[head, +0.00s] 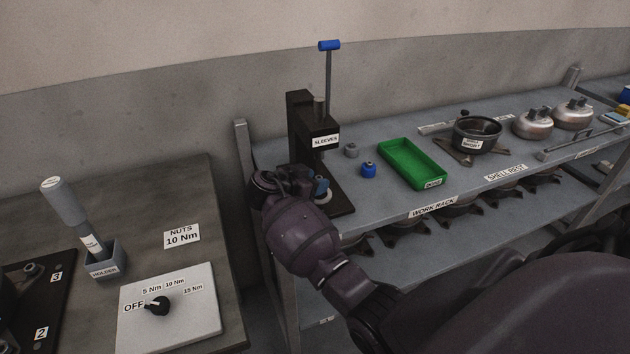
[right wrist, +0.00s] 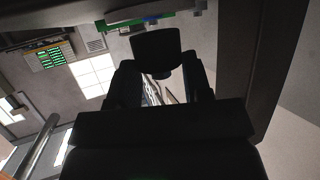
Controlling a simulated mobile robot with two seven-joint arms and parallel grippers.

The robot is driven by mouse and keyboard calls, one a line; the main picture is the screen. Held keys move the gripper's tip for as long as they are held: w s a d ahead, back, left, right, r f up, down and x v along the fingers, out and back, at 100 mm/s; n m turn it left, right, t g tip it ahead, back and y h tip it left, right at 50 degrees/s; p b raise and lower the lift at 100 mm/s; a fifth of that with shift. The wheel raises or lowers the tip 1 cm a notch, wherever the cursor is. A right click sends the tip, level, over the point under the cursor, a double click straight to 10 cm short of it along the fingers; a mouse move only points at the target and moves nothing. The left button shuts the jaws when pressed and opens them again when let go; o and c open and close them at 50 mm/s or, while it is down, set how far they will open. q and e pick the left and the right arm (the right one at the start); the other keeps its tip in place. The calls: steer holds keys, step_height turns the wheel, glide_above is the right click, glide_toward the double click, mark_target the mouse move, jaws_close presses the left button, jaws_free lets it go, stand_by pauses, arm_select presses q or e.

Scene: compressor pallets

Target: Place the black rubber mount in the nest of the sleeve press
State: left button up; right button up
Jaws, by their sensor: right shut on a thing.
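The sleeve press (head: 303,125) is a dark upright frame with a blue-tipped lever and a "SLEEVES" label, at the left end of the rack. My right gripper (head: 298,182) is at the front of the press, low over its base. In the right wrist view the gripper (right wrist: 160,88) is shut on a black piece, the black rubber mount (right wrist: 157,48). In the head view the mount is hidden by the gripper. A small blue part (head: 321,187) shows beside the fingers above a pale ring. Whether the mount touches the nest cannot be told. My left gripper is not in view.
A grey mount (head: 351,150) and a blue mount (head: 368,171) stand right of the press. Beyond them are a green tray (head: 413,163), a black pot-shaped shell (head: 477,134) and metal shells (head: 532,124). A bench with a tool holder (head: 106,262) and dial panel (head: 168,306) is at left.

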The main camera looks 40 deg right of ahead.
steer(key=shift+f+b, duration=0.3)
steer(key=shift+f, duration=0.15)
steer(key=shift+s+f, duration=0.1)
